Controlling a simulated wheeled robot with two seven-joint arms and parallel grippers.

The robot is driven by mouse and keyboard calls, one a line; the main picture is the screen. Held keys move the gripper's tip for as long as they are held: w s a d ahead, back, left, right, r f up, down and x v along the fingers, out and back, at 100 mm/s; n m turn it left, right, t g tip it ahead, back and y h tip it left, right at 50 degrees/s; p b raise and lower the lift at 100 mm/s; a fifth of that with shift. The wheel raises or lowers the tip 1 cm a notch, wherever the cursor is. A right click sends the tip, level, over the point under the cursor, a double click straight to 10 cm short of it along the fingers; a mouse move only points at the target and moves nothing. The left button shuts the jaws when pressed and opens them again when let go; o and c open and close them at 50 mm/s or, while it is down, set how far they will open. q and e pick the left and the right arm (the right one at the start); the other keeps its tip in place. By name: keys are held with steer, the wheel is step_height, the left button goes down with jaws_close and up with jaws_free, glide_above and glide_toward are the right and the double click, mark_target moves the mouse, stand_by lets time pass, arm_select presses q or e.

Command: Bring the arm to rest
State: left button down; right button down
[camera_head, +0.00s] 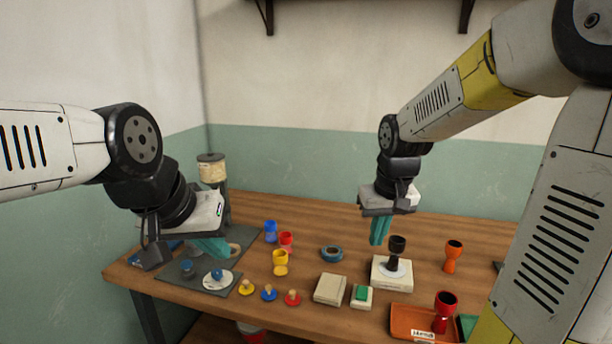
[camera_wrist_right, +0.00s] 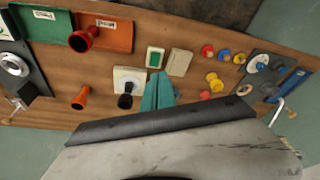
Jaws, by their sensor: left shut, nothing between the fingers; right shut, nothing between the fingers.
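My left gripper (camera_head: 212,248) is shut and empty, with teal fingers, above the grey mat at the left of the table. My right gripper (camera_head: 379,232) is shut and empty, above the middle of the table, behind and left of a black goblet drum (camera_head: 397,250). Its teal fingers also show in the right wrist view (camera_wrist_right: 157,92). The black drum stands on a white disc on a cream block (camera_head: 380,278). An orange drum (camera_head: 453,256) stands to its right. A dark red drum (camera_head: 443,312) stands in an orange tray (camera_head: 402,318) at the front.
Several small knobbed pieces lie in front. A blue ring (camera_head: 332,254), a cream box (camera_head: 330,290) and a green-topped block (camera_head: 361,297) lie mid-table. A grey mat (camera_head: 181,288) holds pieces.

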steer(key=s+a+r+t, duration=0.1)
steer(key=s+r, duration=0.2)
steer(key=s, duration=0.4)
steer(key=s+r+m+t+y, duration=0.1)
steer(key=s+r+t, duration=0.1)
steer(key=s+r, duration=0.2)
steer(key=s, duration=0.3)
steer(key=shift+s+a+y, duration=0.3)
steer(key=shift+s+a, duration=0.05)
steer(key=shift+w+r, duration=0.1)
